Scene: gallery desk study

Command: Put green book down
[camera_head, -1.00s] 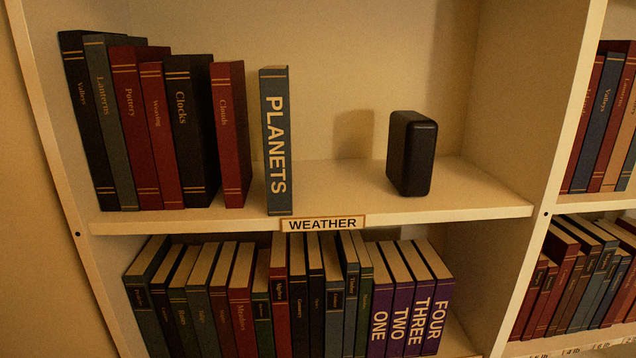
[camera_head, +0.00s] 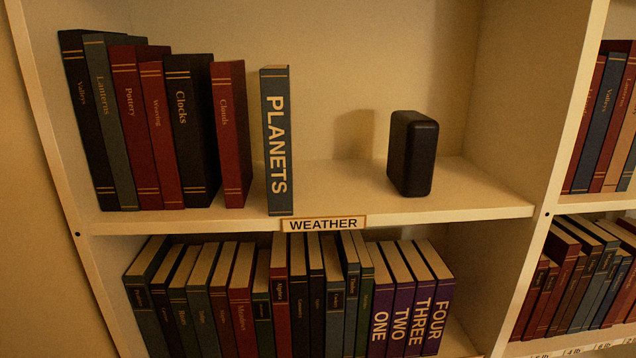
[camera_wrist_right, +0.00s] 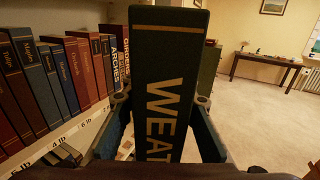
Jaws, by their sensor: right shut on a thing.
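A dark green book (camera_wrist_right: 165,70) with gold bands and large gold letters beginning "WEAT" stands upright in the right wrist view. My right gripper (camera_wrist_right: 162,101) is shut on it, with one finger on each side. The lower end of the book is hidden by the gripper. Neither gripper shows in the head view, and my left gripper is in no view.
A shelf (camera_head: 420,209) labelled "WEATHER" (camera_head: 323,224) holds a row of books ending in the "PLANETS" book (camera_head: 276,140). A black speaker-like block (camera_head: 412,153) stands right of a bare stretch. The shelf below is lined with books. A wooden table (camera_wrist_right: 265,60) stands across the room.

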